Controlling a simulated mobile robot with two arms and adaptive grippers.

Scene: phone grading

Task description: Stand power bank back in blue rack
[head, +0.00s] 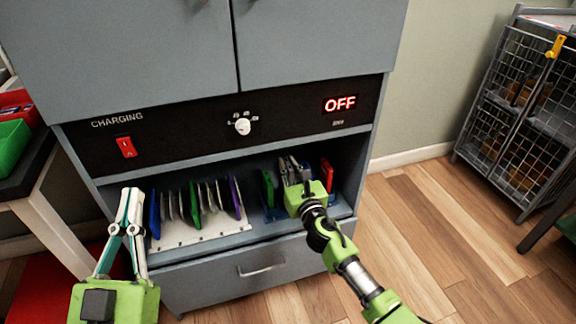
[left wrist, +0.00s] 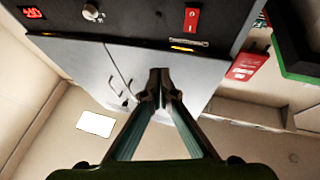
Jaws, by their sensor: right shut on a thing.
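The blue rack (head: 274,214) sits on the right part of the cabinet shelf, with a green slab (head: 267,188) upright at its left and a red slab (head: 327,175) at its right. My right gripper (head: 288,170) reaches in over the rack between these two. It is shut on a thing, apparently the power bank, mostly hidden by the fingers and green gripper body. I cannot tell whether that thing touches the rack floor. My left gripper (head: 131,192) is empty with its fingertips together, left of the shelf; its tips also show in the left wrist view (left wrist: 160,76).
A white rack (head: 205,234) with several upright blue, grey, green and purple devices fills the shelf's left part. A drawer (head: 250,276) is below; the control panel (head: 190,133) with a red switch and OFF display is above. A wire cage (head: 520,110) stands at right.

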